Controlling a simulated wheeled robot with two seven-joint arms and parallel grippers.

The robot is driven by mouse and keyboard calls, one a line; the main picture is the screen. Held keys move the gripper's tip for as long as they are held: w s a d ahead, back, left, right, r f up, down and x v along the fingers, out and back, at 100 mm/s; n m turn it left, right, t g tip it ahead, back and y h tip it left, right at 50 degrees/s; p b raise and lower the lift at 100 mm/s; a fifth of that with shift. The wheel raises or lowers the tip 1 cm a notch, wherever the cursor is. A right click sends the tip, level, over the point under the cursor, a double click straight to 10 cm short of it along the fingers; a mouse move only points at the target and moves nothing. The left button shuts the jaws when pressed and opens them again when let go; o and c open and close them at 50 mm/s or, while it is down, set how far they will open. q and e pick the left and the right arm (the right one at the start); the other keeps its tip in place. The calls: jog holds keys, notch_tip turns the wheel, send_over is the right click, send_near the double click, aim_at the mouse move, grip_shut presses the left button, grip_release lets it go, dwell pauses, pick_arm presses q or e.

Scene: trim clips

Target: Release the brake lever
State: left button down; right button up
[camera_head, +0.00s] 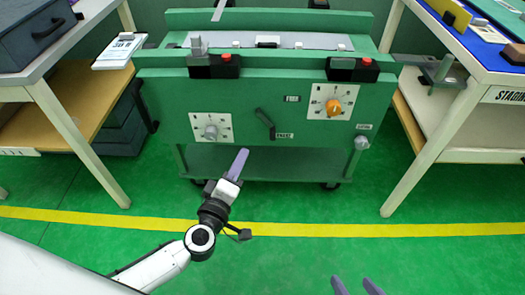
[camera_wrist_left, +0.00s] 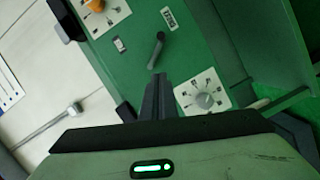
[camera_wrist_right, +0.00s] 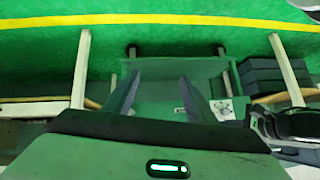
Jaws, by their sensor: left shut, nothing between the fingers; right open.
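The brake lever (camera_head: 264,123) is a short dark handle on the green cart's front panel, tilted from upper left to lower right. A label that seems to read FREE (camera_head: 292,98) is above it, and another label (camera_head: 285,135) is by its lower end. My left gripper (camera_head: 239,163) is shut and empty, below and left of the lever in the head view. In the left wrist view, the lever (camera_wrist_left: 156,50) appears just beyond the closed fingertips (camera_wrist_left: 160,78); contact cannot be told. My right gripper (camera_head: 358,286) is open and empty at the bottom, away from the cart.
A grey dial (camera_head: 211,132) is left of the lever and an orange dial (camera_head: 333,106) is right. A grey knob (camera_head: 362,143) is at the panel's lower right. Tables (camera_head: 52,75) (camera_head: 452,90) flank the cart (camera_head: 240,95). The floor in front is clear.

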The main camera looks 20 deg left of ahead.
pick_arm(q)
jog(key=shift+w+a+f+n, duration=0.2)
jog(key=shift+a+f+n, duration=0.1)
jog(key=shift+a+f, duration=0.1)
pick_arm(e)
jog(key=shift+f, duration=0.1)
pick_arm(q)
jog(key=w+d+f+b, duration=0.2)
jog(key=w+b, duration=0.3)
jog(key=w, duration=0.6)
jog(key=shift+d+b, duration=0.3)
jog(key=shift+d, duration=0.25)
pick_arm(e)
jog(key=a, duration=0.1)
jog(key=a+f+y, duration=0.1)
jog(key=w+a+n+g, duration=0.1)
jog(key=shift+a+f, duration=0.15)
jog(key=shift+f, duration=0.1)
pick_arm(q)
jog(key=shift+d+f, duration=0.1)
jog(key=shift+f, duration=0.05)
